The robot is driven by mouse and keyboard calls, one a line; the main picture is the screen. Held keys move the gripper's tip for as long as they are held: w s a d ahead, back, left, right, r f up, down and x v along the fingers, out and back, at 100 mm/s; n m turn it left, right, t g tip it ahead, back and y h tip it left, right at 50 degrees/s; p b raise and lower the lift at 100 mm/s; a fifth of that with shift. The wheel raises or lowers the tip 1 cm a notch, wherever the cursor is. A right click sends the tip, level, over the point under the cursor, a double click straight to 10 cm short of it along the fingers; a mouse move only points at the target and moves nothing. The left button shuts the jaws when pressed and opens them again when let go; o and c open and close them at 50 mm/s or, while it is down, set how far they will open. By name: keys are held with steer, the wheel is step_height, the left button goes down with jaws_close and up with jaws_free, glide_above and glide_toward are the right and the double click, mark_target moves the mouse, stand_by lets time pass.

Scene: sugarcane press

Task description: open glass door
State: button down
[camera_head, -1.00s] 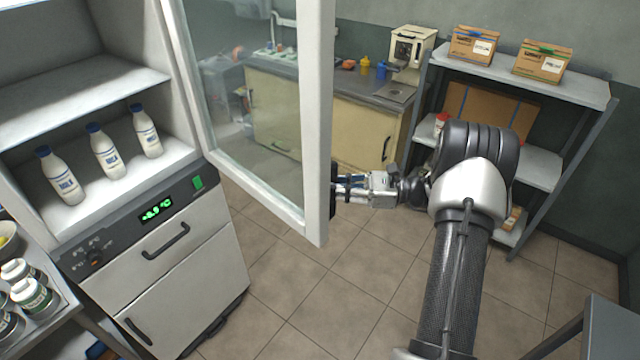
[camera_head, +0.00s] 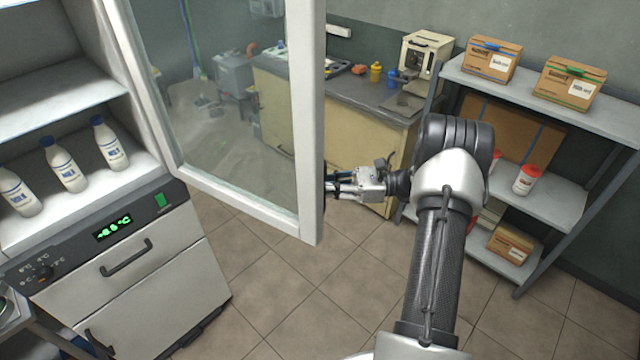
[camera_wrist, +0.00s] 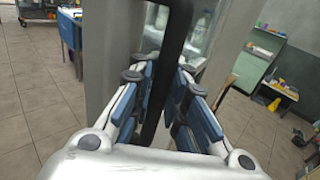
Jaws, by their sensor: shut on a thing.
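The glass door (camera_head: 308,130) of the white fridge (camera_head: 60,215) stands open, swung out to the right of the shelves. It has a white frame around a clear pane. My gripper (camera_head: 335,187) is at the outer edge of the door, partly hidden behind its frame in the head view. In the wrist view, the blue-padded fingers of my gripper (camera_wrist: 163,100) are closed around the black door handle (camera_wrist: 172,50), which runs upright between them. Several milk bottles (camera_head: 64,165) stand on the fridge shelf.
A metal rack (camera_head: 560,88) with cardboard boxes (camera_head: 570,80) and white tubs (camera_head: 528,180) stands at the right. A counter (camera_head: 365,108) is behind the door. Tiled floor (camera_head: 300,290) in front is clear.

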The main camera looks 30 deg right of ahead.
steer(key=shift+d+f, duration=0.15)
steer(key=shift+d, duration=0.05)
steer(key=c, duration=2)
jaws_free()
steer(key=shift+o, duration=1.1)
steer(key=shift+s+d, duration=0.15)
steer(key=shift+o, duration=1.1)
steer(key=shift+r, duration=0.2)
steer(key=v, duration=1.1)
steer(key=shift+s+d, duration=0.25)
steer(key=shift+d, duration=0.1)
steer(key=shift+f, duration=0.1)
